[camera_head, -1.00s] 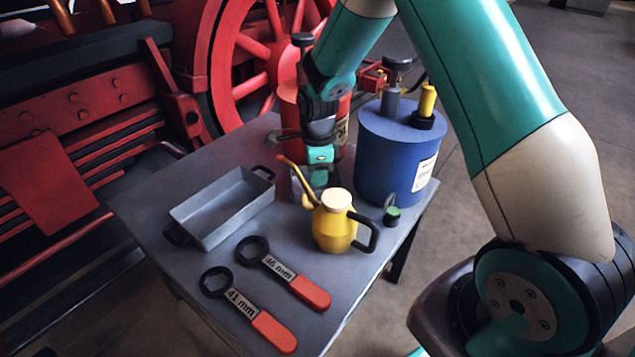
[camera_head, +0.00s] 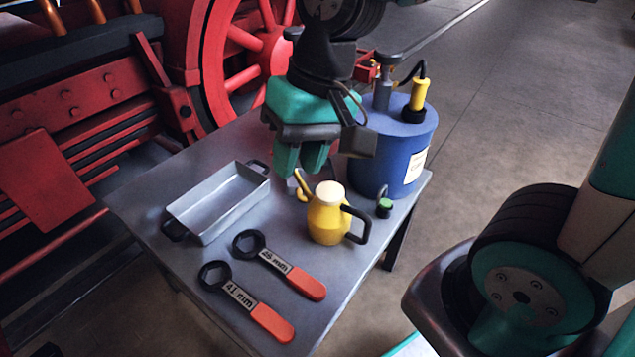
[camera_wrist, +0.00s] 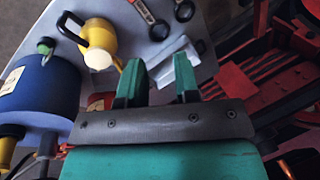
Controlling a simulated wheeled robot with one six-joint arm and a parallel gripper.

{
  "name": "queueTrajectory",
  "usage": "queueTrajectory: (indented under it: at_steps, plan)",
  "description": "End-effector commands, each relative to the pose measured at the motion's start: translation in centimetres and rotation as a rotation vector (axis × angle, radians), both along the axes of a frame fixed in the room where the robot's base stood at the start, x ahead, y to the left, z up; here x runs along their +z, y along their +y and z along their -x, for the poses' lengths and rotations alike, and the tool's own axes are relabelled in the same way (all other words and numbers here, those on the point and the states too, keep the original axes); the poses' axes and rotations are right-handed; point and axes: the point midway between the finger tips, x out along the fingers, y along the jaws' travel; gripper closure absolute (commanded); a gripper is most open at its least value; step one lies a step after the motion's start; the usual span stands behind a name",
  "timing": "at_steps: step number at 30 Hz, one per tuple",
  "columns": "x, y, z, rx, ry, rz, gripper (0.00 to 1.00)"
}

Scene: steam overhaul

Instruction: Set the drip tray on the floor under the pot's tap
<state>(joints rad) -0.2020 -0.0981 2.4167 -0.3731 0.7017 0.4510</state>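The drip tray (camera_head: 219,201) is a shallow grey rectangular pan with a black handle at each end. It stands on the table (camera_head: 150,218), not on the floor. My gripper (camera_head: 301,160) is above the table, to the right of and higher than the tray, with fingers pointing down. It is open and empty. In the wrist view a gap shows between the fingertips (camera_wrist: 158,72), and part of the tray (camera_wrist: 172,55) shows beyond them, partly covered. I cannot make out for sure which thing is the pot or its tap.
A yellow oil can (camera_head: 327,218) stands right of the tray, near a blue drum (camera_head: 398,150) and a small green-topped part (camera_head: 384,207). Two red-handled wrenches (camera_head: 300,283) lie in front. A red locomotive wheel (camera_head: 240,50) is behind. Floor at right (camera_head: 480,130) is clear.

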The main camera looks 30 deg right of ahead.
Motion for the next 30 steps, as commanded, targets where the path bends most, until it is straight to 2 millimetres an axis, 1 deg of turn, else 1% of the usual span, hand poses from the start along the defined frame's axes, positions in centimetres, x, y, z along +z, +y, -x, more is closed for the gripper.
queueTrajectory:
  at_steps: [1,3,6,7,9,11,14,17,18,20,21,23,24,26,27,30]
  plan:
    - [0.6,0.5,2.0,0.138,-0.042,-0.015,0.71]
    - [1.1,1.1,4.3,0.315,-0.094,-0.035,0.71]
    - [1.5,1.4,6.4,0.485,-0.143,-0.051,0.71]
    - [1.5,1.5,6.8,0.518,-0.152,-0.055,0.66]
    - [1.7,1.7,7.1,0.546,-0.161,-0.059,0.66]
    - [1.8,1.6,6.4,0.508,-0.146,-0.055,0.66]
    - [2.0,1.1,3.6,0.308,-0.082,-0.033,0.66]
    - [1.7,0.0,-0.9,-0.014,0.010,0.002,0.66]
    - [1.4,-0.6,-2.8,-0.159,0.049,0.018,0.66]
    - [0.7,-1.6,-5.6,-0.380,0.103,0.041,0.66]
    - [0.1,-2.4,-7.3,-0.526,0.134,0.056,0.66]
    - [-1.0,-3.7,-9.9,-0.747,0.178,0.079,0.66]
    - [-1.8,-4.6,-11.5,-0.893,0.204,0.093,0.66]
    - [-3.2,-6.1,-13.7,-1.108,0.237,0.113,0.66]
    - [-4.2,-7.1,-14.9,-1.244,0.257,0.126,0.66]
    - [-6.6,-9.3,-17.4,-1.543,0.287,0.147,0.66]
